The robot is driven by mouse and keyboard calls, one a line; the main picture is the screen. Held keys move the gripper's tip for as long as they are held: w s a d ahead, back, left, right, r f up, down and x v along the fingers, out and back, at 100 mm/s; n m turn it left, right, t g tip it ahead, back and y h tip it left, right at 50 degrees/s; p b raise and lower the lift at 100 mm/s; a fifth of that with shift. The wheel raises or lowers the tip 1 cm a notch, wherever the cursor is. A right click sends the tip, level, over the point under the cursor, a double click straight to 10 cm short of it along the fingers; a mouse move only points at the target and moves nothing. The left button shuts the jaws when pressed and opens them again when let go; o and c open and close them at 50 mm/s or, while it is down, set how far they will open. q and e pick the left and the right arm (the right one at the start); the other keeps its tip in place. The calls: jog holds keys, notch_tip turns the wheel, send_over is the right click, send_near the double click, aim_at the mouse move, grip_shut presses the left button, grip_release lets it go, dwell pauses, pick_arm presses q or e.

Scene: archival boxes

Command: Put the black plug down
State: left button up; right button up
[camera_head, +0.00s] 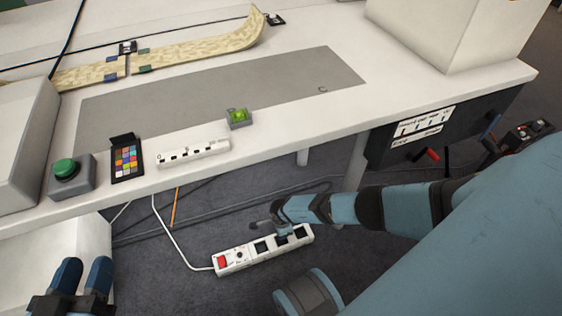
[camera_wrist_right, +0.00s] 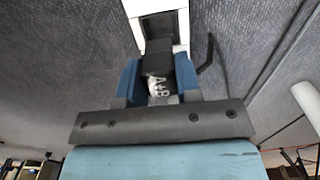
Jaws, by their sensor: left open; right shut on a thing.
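The white power strip (camera_head: 230,259) lies on the floor with a red switch and dark sockets. It also shows in the right wrist view (camera_wrist_right: 134,8), just beyond the plug. I cannot tell whether the plug touches a socket. My left gripper (camera_head: 84,268) is open and empty at the lower left in the head view.
A white table (camera_head: 300,140) stands above the strip, with a green button box (camera_head: 72,177), a colour card (camera_head: 126,160) and a white socket bar (camera_head: 193,153) near its front edge. A white cable (camera_head: 178,243) runs to the strip. Dark cables cross the floor.

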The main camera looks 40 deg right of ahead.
jog(key=shift+f, duration=0.7)
notch_tip(320, 180, down, 3)
jog(key=b, duration=0.3)
jog(key=shift+f+b, duration=0.3)
jog(key=shift+f, duration=0.1)
pick_arm(q)
jog(key=w+m, duration=0.1)
jog(key=a+m+t+h, duration=0.1)
jog(key=shift+w+a+r+m, duration=0.1)
jog(key=shift+w+r+m, duration=0.25)
jog(key=shift+r+m, duration=0.05)
pick_arm(e)
jog(key=shift+r, duration=0.15)
jog(key=shift+w, duration=0.1)
jog(key=o, duration=0.9)
jog(key=shift+o, duration=0.2)
